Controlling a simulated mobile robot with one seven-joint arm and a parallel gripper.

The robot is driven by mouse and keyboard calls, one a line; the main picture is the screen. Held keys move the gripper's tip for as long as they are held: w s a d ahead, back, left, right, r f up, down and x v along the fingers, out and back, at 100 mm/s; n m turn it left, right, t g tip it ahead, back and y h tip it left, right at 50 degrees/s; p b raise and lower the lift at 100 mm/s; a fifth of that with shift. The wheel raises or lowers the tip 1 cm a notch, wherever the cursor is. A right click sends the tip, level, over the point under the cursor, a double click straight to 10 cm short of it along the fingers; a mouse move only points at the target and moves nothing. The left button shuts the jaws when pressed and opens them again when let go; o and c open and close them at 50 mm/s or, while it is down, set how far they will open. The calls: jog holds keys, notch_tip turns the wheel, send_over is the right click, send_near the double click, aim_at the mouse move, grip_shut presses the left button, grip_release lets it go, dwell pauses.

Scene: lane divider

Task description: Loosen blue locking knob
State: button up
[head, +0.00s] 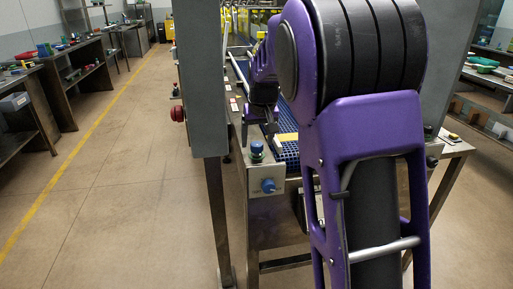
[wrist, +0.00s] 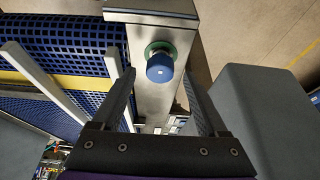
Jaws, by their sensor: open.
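A blue knob with a green ring at its base stands on the grey metal side rail (wrist: 150,18) of a conveyor. In the wrist view the knob (wrist: 160,68) lies in line with the gap between my fingertips; the frames do not clearly show how far the tips are from it. In the head view this knob (head: 257,148) stands at the near end of the rail, just below my gripper (head: 262,122), and looks untouched. My gripper (wrist: 160,76) is open, with nothing held. A second blue knob (head: 268,186) sits on the conveyor's front plate, lower down.
The blue mesh conveyor belt (wrist: 75,45) lies left of the rail in the wrist view, with a yellow strip (wrist: 15,77) and grey bars. A grey post (head: 202,80) stands left of the conveyor. Open floor (head: 120,150) and workbenches (head: 25,110) lie further left.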

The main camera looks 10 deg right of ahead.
aim_at(257, 143)
jog(key=shift+x, duration=1.5)
jog(key=shift+c, duration=0.2)
grip_shut()
